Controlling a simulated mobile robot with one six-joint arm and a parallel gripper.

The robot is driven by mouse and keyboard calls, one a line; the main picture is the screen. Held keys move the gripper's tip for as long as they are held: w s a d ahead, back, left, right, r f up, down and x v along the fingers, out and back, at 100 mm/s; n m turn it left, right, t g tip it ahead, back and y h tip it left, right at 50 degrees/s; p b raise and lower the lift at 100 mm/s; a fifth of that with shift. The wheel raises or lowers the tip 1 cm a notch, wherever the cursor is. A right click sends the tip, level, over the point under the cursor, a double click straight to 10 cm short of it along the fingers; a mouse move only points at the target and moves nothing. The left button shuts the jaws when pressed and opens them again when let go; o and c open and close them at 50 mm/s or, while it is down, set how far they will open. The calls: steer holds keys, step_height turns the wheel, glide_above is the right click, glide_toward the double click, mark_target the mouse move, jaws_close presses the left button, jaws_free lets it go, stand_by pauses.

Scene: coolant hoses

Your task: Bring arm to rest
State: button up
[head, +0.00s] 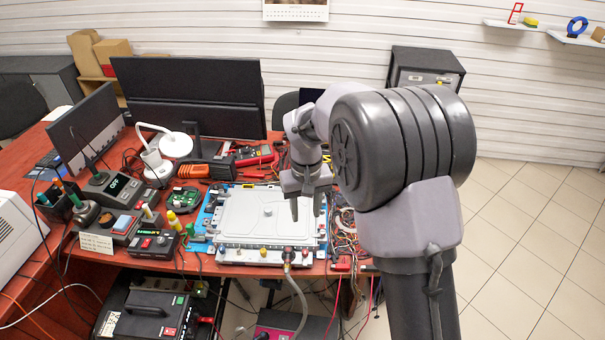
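My gripper (306,208) hangs above the right part of a flat grey unit (250,217) on the red workbench, with its fingers pointing down. The two fingers stand apart and nothing shows between them. My arm's large dark joint fills the right middle of the view and hides part of the bench's right end. A grey hose (297,296) runs from a fitting (288,254) at the unit's front edge down past the bench edge.
Around the unit stand a monitor (190,97), a white lamp (176,145), soldering gear (110,187) and a small black power box (153,244). Loose wires (345,232) lie right of it. Equipment sits under the bench. Tiled floor (535,220) at the right is clear.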

steer(key=s+d+r+m+t+y+b, duration=0.1)
steer(key=s+d+r+m+t, duration=0.25)
steer(key=s+r, duration=0.8)
steer(key=s+d+r+m+t, duration=0.1)
steer(key=s+r, duration=0.1)
steer(key=s, duration=0.5)
steer(key=s+d+r+m+t+y+b, duration=0.1)
steer(key=s+d+m, duration=0.1)
steer(key=s, duration=0.6)
steer(key=shift+r, duration=0.35)
